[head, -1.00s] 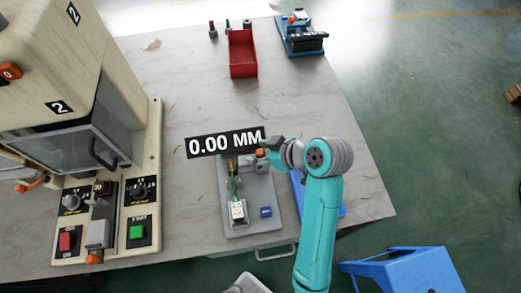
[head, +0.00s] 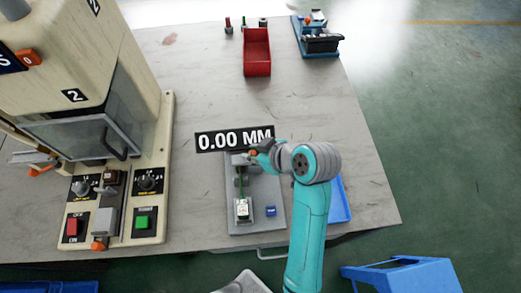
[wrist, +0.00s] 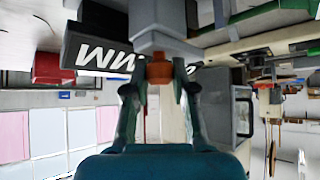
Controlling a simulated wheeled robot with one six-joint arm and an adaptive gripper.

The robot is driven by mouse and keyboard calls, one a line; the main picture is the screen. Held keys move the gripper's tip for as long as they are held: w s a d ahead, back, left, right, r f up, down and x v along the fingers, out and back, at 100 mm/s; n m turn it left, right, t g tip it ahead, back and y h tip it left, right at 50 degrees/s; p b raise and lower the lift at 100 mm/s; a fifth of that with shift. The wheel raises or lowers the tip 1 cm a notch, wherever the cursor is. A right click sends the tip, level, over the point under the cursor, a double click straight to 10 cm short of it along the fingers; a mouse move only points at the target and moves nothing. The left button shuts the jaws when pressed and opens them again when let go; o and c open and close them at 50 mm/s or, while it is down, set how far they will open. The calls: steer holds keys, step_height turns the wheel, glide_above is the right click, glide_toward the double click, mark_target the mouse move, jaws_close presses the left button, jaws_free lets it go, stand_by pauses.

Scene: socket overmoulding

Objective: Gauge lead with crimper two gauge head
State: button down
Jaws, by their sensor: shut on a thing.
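The gauge is a grey base (head: 271,190) on the table with a black display (head: 234,139) reading 0.00 MM. A green lead (head: 240,180) runs along the base from the gauge head (head: 241,158) to a whitish block (head: 242,209). My gripper (head: 259,151) is at the right of the gauge head. In the wrist view its fingers (wrist: 158,82) are shut on an orange knob (wrist: 158,70) beneath a grey block. The lead's end at the head is too small to make out.
A crimping press (head: 120,120) marked 2, with dials and red and green buttons, stands at left. A small blue block (head: 270,210) is on the gauge base. A red bin (head: 257,52) and blue device (head: 318,38) are at the back. A blue tray (head: 339,200) is behind my arm.

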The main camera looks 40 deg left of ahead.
steer(key=shift+s+a, duration=0.1)
steer(key=shift+s, duration=0.05)
steer(key=c, duration=0.9)
jaws_free()
steer(key=shift+a, duration=0.1)
steer(key=shift+c, duration=0.2)
steer(key=v, duration=1.2)
